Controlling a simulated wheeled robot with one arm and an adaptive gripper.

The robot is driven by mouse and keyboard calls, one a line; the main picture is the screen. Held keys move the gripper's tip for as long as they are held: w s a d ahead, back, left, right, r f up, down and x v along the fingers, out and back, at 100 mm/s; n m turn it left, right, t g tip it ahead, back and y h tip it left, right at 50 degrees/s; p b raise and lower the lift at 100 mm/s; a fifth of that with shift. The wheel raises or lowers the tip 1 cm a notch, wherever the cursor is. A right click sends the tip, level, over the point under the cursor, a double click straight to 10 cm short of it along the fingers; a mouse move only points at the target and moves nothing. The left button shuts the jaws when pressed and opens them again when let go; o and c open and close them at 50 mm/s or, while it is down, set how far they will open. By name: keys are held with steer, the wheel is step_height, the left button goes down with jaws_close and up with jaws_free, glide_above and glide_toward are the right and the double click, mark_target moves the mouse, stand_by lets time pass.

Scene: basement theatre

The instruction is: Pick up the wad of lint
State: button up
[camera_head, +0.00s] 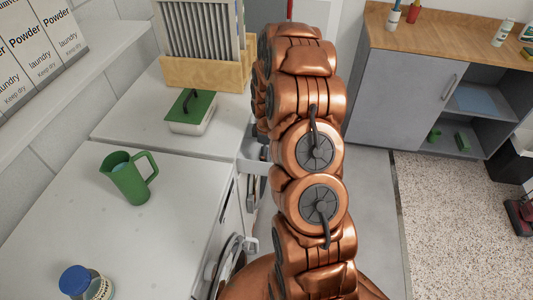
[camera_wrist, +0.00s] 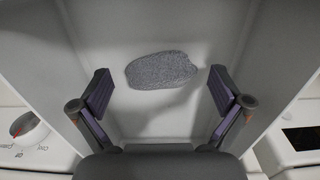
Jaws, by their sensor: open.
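The wad of lint is a grey, fuzzy oval (camera_wrist: 162,70) in the wrist view. It lies on a pale flat surface inside a light-walled recess or tray (camera_wrist: 130,22). My gripper (camera_wrist: 160,90) is open, with one finger on each side of the lint. The fingers stand apart from it, and nothing is between them except the lint further in. In the head view my copper arm fills the middle, and neither the gripper nor the lint shows there.
White machines carry a green jug (camera_head: 129,179), a blue-lidded jar (camera_head: 84,284) and a green-lidded box (camera_head: 191,111). A wooden rack (camera_head: 203,73) stands behind. A grey cabinet (camera_head: 402,95) is at the right. A control knob (camera_wrist: 23,125) is near my gripper's left side.

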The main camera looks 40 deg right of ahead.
steer(key=c, duration=0.8)
steer(key=shift+o, duration=0.2)
steer(key=shift+r, duration=0.15)
